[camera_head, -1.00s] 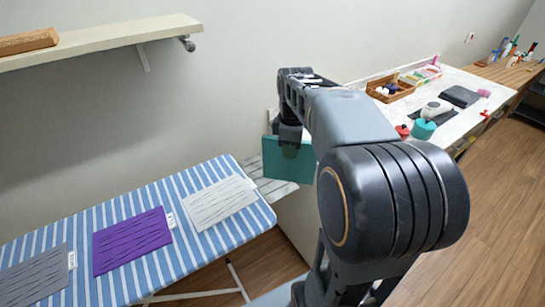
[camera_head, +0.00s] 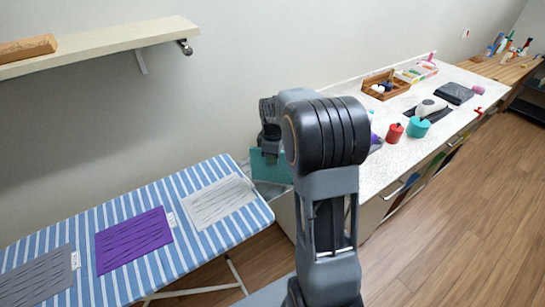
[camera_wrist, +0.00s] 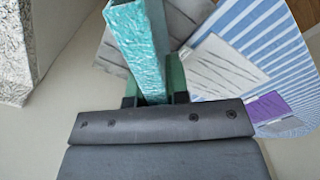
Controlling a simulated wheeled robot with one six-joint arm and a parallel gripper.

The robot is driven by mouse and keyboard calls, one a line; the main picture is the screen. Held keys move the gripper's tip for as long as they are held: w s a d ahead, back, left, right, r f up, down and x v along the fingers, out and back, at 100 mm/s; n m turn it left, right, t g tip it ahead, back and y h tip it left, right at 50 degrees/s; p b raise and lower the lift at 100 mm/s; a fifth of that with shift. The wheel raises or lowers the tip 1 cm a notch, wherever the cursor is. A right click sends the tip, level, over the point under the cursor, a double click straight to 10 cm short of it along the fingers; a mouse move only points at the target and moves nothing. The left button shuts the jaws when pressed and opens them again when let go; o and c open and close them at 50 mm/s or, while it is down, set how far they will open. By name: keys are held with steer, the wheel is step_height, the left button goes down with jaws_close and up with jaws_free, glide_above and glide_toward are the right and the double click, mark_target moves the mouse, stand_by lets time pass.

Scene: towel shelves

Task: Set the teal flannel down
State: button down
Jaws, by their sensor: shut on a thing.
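My gripper (camera_head: 271,146) is shut on the teal flannel (camera_head: 268,168), which hangs just below it in the head view, past the right end of the striped board. Part of the flannel is hidden behind my arm. In the wrist view the teal flannel (camera_wrist: 139,40) stands edge-on between the green fingers of my gripper (camera_wrist: 155,90). A grey slatted surface (camera_wrist: 113,52) lies below the flannel. I cannot tell how high the flannel is above it.
A blue-striped board (camera_head: 203,166) bears a white mat (camera_head: 216,201), a purple mat (camera_head: 133,240) and a grey mat (camera_head: 38,278). A white counter (camera_head: 400,155) with several items stands right. A wall shelf (camera_head: 100,40) is upper left.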

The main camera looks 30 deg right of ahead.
steer(key=shift+f, duration=0.3)
steer(key=shift+f+b, duration=0.25)
steer(key=shift+b, duration=0.05)
steer(key=c, duration=1.1)
jaws_free()
